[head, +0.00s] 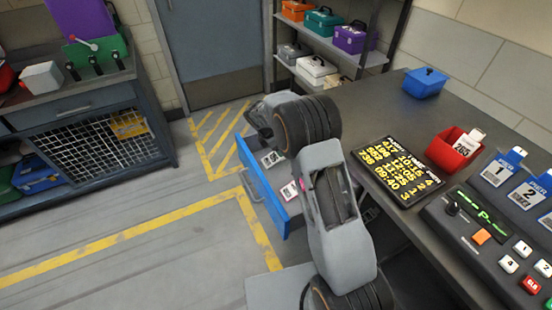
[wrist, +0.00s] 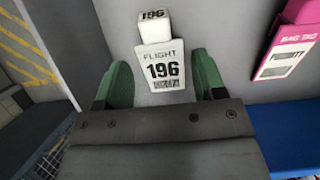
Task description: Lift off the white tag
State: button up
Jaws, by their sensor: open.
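The white tag (wrist: 160,70) reads "FLIGHT 196" and has a small white block end marked 196. It lies on the grey floor of a pulled-out blue drawer (head: 258,175). In the wrist view my gripper (wrist: 163,78) is open, with one green finger on each side of the tag; I see space between tag and fingers. I cannot tell how high the fingertips are above the drawer floor. In the head view my arm hides the fingers.
The drawer's blue wall (wrist: 285,135) stands close on the right in the wrist view. The counter holds a black number board (head: 398,170), a red bin (head: 452,150) with a tag, a blue box (head: 425,83) and a button panel. Open floor lies left.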

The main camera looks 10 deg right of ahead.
jog(key=shift+d+b+x, duration=0.2)
jog(key=shift+b+x, duration=0.1)
jog(key=shift+x, duration=2.75)
jog(key=shift+w+r, duration=0.15)
jog(key=c, duration=0.5)
jog(key=shift+c, duration=0.2)
jog(key=shift+r, duration=0.15)
jog(key=shift+r, duration=0.6)
jog(key=s+r+p, duration=0.1)
jog(key=s+r, duration=1)
jog(key=s, duration=0.3)
jog(key=shift+a+r, duration=0.3)
